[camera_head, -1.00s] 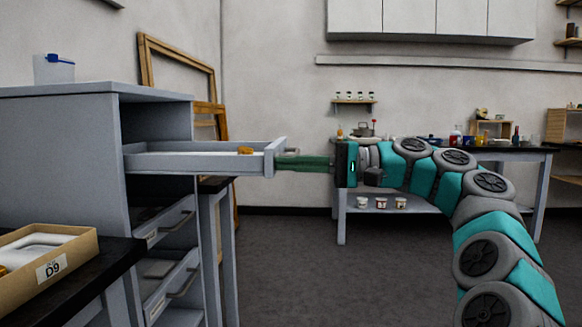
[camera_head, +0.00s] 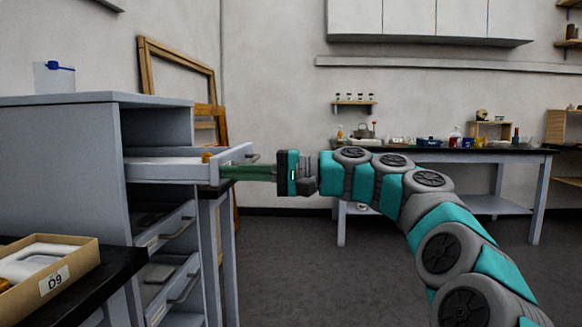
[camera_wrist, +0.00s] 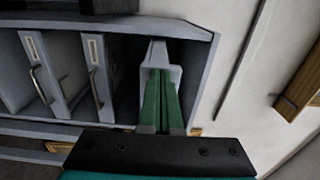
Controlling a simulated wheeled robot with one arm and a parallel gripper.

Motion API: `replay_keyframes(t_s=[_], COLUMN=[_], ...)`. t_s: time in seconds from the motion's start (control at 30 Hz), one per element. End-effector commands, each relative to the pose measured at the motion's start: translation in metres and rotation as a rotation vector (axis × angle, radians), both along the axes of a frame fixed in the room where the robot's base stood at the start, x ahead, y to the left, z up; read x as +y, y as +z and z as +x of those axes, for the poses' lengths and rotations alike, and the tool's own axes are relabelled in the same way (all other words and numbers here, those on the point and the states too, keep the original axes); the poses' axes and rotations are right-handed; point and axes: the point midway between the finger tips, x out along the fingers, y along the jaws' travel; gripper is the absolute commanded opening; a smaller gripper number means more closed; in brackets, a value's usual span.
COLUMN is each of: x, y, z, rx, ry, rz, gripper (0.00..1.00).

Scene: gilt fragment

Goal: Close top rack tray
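The top rack tray (camera_head: 165,172) is a shallow grey tray, partly slid out of the top bay of the grey rack (camera_head: 60,150). A small orange-brown item (camera_head: 207,157) sits in it near the front. My gripper (camera_head: 224,172) has long green fingers reaching left to the tray's front, and they look to touch it. In the wrist view, the fingers (camera_wrist: 161,75) lie side by side, shut, with their tips against the grey tray front (camera_wrist: 157,52).
Below the tray, lower drawers (camera_head: 165,228) with curved handles are in the rack. A cardboard box marked D9 (camera_head: 75,277) is on a black surface at lower left. Wooden frames (camera_head: 145,62) lean on the wall behind. A lab bench (camera_head: 440,152) stands at the back; open floor lies between.

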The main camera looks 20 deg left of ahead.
Motion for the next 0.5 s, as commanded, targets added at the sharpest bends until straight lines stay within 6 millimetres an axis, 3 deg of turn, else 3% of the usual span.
replay_keyframes(t_s=[0.3,0.5], x=[0.089,0.134], y=[0.001,0.002], z=[-0.022,-0.033], rx=[0.001,-0.002], ry=[0.005,0.001], rz=[-0.005,-0.003], gripper=[0.0,0.0])
